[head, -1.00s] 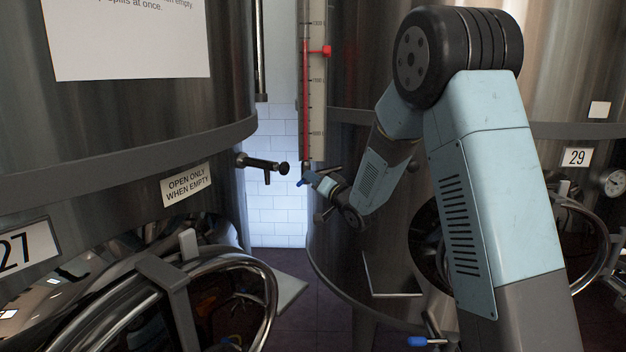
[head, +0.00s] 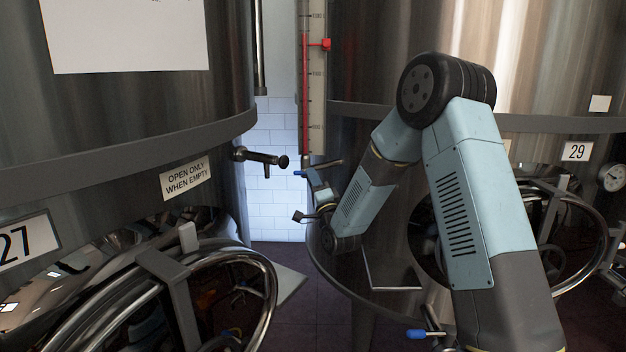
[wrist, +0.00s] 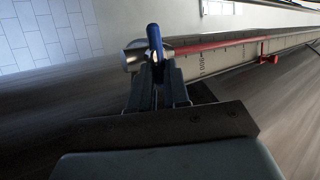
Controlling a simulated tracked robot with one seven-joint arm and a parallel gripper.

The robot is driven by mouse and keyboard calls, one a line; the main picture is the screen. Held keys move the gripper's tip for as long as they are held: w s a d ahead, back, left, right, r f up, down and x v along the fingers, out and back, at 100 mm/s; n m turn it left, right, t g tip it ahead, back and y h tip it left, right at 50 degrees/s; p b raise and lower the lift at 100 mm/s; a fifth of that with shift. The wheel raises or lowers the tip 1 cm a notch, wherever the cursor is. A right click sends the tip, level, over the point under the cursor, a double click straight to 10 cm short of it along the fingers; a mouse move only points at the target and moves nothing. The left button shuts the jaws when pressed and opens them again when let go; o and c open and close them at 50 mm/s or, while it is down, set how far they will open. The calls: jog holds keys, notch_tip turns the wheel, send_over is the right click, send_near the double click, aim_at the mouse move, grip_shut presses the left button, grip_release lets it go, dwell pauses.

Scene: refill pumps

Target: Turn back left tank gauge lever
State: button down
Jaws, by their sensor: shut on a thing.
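The gauge lever has a blue handle (head: 300,173) and sits at the foot of the tall tank gauge (head: 313,90), which has a scale and a red column. In the wrist view the blue handle (wrist: 155,40) stands between my fingertips, in front of a round metal valve body (wrist: 133,55). My gripper (wrist: 158,72) is shut on the handle. In the head view my gripper (head: 312,179) is small and reaches up to the lever from below. The fingers hide part of the lever, so its exact angle is hard to tell.
A black-knobbed tap (head: 262,158) juts from tank 27 (head: 120,110), just left of the lever. Round hatches with steel rims stand low on both tanks. Another blue-handled valve (head: 417,333) is at the bottom. A narrow gap with white tiles (head: 275,200) lies between the tanks.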

jog(key=shift+d+f+m+h, duration=0.1)
jog(key=shift+f+m+h, duration=0.2)
jog(key=shift+m+h, duration=0.1)
jog(key=c, duration=1.3)
grip_release()
jog(key=shift+w, duration=0.1)
jog(key=shift+o, duration=1)
jog(key=shift+r, duration=0.1)
jog(key=v, duration=1.4)
jog(key=shift+w+f, duration=0.2)
